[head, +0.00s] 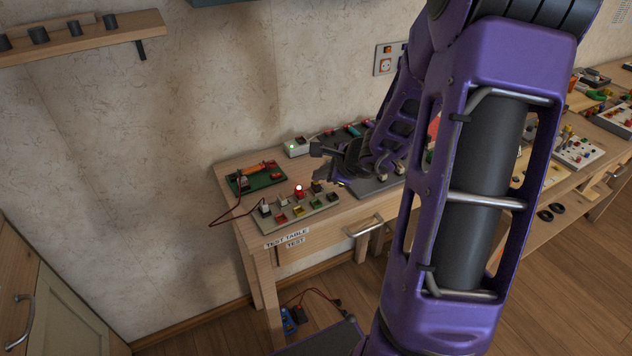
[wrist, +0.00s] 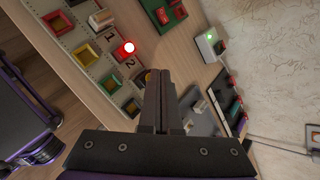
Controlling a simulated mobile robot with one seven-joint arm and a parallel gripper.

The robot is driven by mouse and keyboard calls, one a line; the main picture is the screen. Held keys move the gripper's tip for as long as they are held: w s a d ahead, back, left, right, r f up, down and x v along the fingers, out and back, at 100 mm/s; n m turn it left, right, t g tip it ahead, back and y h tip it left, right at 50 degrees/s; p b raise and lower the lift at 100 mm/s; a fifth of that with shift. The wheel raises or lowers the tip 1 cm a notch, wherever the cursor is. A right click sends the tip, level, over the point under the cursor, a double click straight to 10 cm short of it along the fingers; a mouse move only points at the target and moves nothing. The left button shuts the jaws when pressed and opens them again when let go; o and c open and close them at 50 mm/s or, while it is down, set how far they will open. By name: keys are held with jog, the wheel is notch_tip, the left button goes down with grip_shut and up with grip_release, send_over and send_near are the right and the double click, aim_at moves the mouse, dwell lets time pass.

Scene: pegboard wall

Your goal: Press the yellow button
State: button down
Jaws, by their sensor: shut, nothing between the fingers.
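The yellow button (head: 298,211) is a small square cap in the front row of a pale button panel (head: 268,222) on the table. It also shows in the wrist view (wrist: 83,55), between a red and a green button. My gripper (head: 321,172) is in the air above and behind the right part of the panel, apart from the yellow button. In the wrist view its fingers (wrist: 158,78) are together with nothing between them.
A lit red lamp (head: 299,189) stands on the panel's back row. A green circuit board (head: 262,180) lies behind its left end. A white box with a green light (head: 297,147) is at the wall. A drawer handle (head: 364,227) juts from the table front.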

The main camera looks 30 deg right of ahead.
dwell(0.5)
jog(key=shift+r+p, duration=0.5)
jog(key=shift+r, duration=0.15)
jog(key=shift+r, duration=0.15)
jog(key=shift+r+p, duration=2)
jog(key=shift+r, duration=0.4)
